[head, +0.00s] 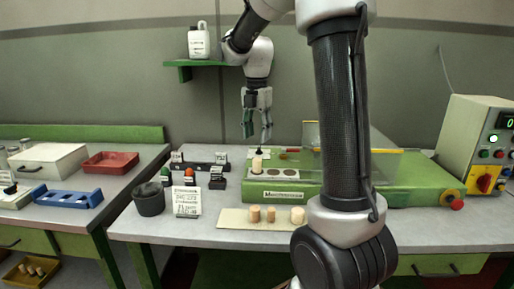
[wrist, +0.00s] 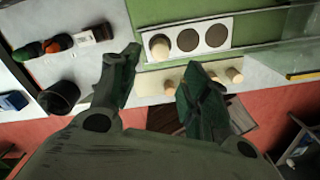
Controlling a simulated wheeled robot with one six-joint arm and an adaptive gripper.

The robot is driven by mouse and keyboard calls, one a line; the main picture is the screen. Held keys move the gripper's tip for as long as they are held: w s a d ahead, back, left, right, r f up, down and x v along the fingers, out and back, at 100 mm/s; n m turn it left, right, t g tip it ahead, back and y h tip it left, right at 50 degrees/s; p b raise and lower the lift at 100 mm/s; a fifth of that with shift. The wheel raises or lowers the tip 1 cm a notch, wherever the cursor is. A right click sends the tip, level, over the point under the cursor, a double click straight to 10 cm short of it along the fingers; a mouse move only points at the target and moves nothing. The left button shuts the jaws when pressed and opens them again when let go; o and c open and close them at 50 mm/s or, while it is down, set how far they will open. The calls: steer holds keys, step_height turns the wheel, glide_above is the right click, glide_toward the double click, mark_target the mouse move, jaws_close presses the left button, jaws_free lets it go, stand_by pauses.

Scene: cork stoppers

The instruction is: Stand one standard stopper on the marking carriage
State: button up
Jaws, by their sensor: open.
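The white marking carriage (head: 275,173) sits on the green machine's left part and has a row of round dark seats. A pale cork stopper (head: 257,164) stands upright in its left seat; the wrist view shows this stopper from above (wrist: 159,46). The other two seats (wrist: 188,40) are empty. My gripper (head: 257,138) is above the carriage, pointing down, open and empty, with its fingers apart from the stopper.
The beige board (head: 233,217) lies at the bench's front edge. A dark pot (head: 149,198), a printed card (head: 187,202) and stamps (head: 190,177) stand to the left. A clear guard (wrist: 303,45) is right of the carriage. A control box (head: 477,150) stands far right.

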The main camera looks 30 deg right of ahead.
steer(key=s+a+r+m+t, duration=0.2)
steer(key=s+r+m, duration=0.3)
steer(key=s+m, duration=0.65)
steer(key=s+a+f+m+t, duration=0.1)
steer(key=s+f+m+t, duration=0.1)
steer(key=s+m, duration=1)
steer(key=shift+s+a+f, duration=0.4)
steer(key=shift+s+f, duration=0.1)
